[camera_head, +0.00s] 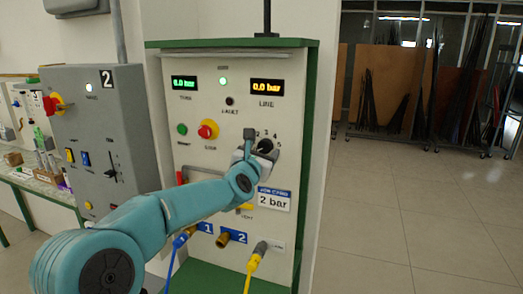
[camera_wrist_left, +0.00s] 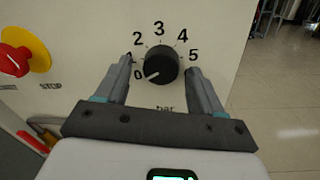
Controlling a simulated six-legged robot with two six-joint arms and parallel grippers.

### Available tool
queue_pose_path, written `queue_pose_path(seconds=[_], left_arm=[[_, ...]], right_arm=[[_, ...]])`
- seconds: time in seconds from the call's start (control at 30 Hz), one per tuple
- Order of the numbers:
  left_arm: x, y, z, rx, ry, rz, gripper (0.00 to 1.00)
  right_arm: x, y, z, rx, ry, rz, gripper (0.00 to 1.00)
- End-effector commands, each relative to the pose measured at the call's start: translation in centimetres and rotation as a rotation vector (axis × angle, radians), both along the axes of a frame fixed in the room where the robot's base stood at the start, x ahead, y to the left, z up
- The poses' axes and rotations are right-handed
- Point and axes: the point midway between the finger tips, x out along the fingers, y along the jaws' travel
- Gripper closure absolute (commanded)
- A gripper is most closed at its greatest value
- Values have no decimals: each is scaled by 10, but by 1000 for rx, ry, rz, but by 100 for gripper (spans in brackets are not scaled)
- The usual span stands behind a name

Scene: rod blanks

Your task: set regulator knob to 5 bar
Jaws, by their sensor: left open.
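The black regulator knob (camera_wrist_left: 161,65) is on the pale panel, with a printed scale from 0 to 5 around it. Its white mark points lower left, at about 0. It also shows in the head view (camera_head: 265,146), partly hidden by my gripper. My left gripper (camera_wrist_left: 158,70) is open, one finger on each side of the knob, with gaps visible; I cannot tell how deep the fingertips reach. In the head view my left gripper (camera_head: 255,143) is at the knob. The LINE display (camera_head: 267,86) and the left display (camera_head: 184,83) both read 0.0 bar. My right gripper is out of view.
A card (camera_head: 273,199) below the knob reads "2 bar". A red and yellow stop knob (camera_head: 208,130) sits left of the knob. Blue and yellow hoses (camera_head: 254,268) hang below. A grey box (camera_head: 97,130) marked 2 stands left. Open floor lies right.

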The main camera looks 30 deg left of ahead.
Motion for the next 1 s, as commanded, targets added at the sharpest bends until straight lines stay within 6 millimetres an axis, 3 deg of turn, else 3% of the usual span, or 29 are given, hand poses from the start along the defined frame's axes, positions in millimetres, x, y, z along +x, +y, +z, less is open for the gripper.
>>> queue_pose_path(seconds=[0.1, 0.27, 0.67, 1.0], left_arm=[[0, 0, 0, 0, 0, 0, 36], [0, 0, 0, 0, 0, 0, 88], [-1, 0, -2, 56, 12, 0, 88], [-1, 1, -3, 303, 71, 0, 88]], right_arm=[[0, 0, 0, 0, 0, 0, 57], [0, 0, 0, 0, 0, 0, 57], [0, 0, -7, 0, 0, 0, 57], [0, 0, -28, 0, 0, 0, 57]])
